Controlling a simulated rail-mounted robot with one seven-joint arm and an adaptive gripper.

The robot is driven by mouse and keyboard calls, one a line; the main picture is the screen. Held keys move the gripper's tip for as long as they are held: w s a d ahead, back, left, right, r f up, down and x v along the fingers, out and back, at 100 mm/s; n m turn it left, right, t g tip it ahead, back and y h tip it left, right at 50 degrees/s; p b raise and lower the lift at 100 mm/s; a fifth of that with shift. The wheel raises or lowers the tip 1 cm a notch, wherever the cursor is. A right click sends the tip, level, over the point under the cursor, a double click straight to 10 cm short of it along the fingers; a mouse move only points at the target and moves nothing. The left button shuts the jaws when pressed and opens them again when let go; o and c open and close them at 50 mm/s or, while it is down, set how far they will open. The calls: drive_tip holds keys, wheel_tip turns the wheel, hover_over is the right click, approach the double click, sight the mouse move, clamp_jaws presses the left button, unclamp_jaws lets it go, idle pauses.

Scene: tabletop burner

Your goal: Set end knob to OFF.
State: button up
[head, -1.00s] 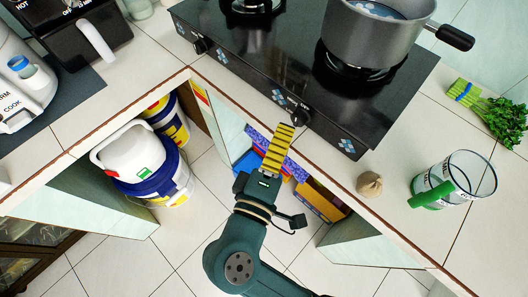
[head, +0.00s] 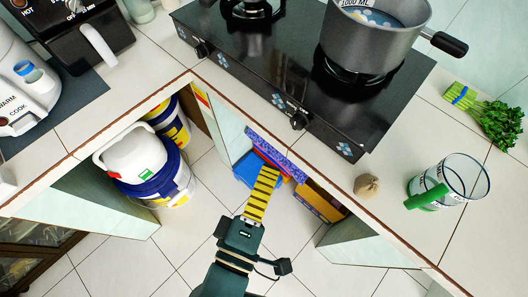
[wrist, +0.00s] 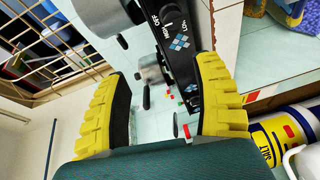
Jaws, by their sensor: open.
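The black burner (head: 270,75) has two knobs on its front panel, a left knob (head: 203,50) and a right end knob (head: 300,119). In the head view my gripper (head: 268,170), with yellow ribbed fingers, is below and left of the right knob, clear of it. In the wrist view my gripper (wrist: 165,95) is open, with nothing between the fingers.
A grey pot (head: 370,45) stands on the right burner.

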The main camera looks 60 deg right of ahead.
drive_tip(key=shift+s+a, duration=0.15)
drive_tip(key=shift+a, duration=0.5)
drive_tip(key=shift+p, duration=0.35)
